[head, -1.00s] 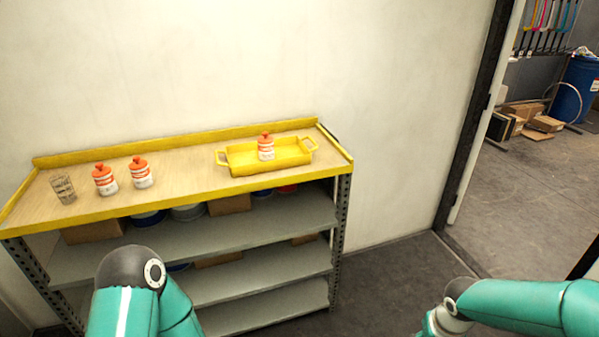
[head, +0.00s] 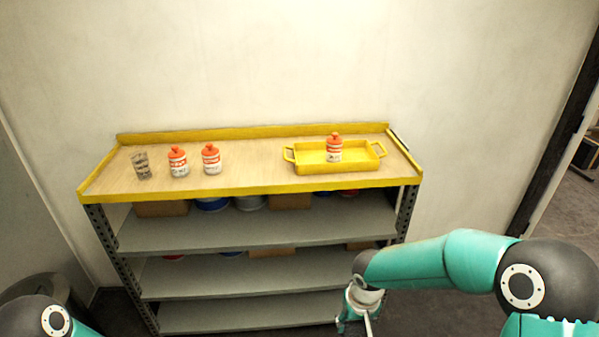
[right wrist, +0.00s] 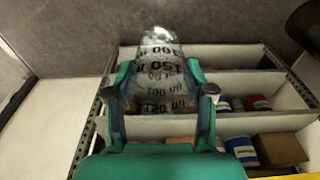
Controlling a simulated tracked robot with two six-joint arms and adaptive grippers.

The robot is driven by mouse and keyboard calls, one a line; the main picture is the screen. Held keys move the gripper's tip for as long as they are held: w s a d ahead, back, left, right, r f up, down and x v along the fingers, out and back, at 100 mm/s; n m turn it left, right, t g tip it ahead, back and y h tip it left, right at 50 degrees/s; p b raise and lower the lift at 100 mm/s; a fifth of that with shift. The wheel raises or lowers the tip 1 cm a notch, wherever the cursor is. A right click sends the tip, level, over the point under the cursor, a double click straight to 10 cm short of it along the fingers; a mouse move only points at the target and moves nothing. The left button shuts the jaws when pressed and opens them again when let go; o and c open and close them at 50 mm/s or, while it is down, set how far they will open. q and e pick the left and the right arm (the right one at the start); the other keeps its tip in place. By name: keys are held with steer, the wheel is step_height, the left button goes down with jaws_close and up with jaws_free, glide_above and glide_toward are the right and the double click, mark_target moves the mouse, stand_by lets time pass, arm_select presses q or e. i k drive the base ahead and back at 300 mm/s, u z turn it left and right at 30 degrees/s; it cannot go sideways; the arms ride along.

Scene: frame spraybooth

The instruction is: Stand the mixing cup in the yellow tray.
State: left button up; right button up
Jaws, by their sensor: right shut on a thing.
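A clear mixing cup (right wrist: 160,65) with dark volume markings is held between the fingers of my right gripper (right wrist: 160,95) in the right wrist view. In the head view my right gripper (head: 362,318) hangs low in front of the shelf unit, below the worktop; the cup is not clearly visible there. The yellow tray (head: 340,168) sits on the right part of the worktop, with one white bottle with orange cap (head: 334,149) standing in it. Another clear cup (head: 142,167) stands at the left of the worktop. My left gripper is out of view.
Two more orange-capped bottles (head: 178,163) (head: 211,160) stand near the left cup. The wooden worktop (head: 250,172) is bare between them and the tray. It has a raised yellow back edge (head: 250,133). Lower shelves (head: 215,233) hold cans and boxes.

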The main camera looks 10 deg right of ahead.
mark_target(309, 161)
steer(key=u, duration=0.15)
steer(key=i, duration=1)
steer(key=z, duration=0.05)
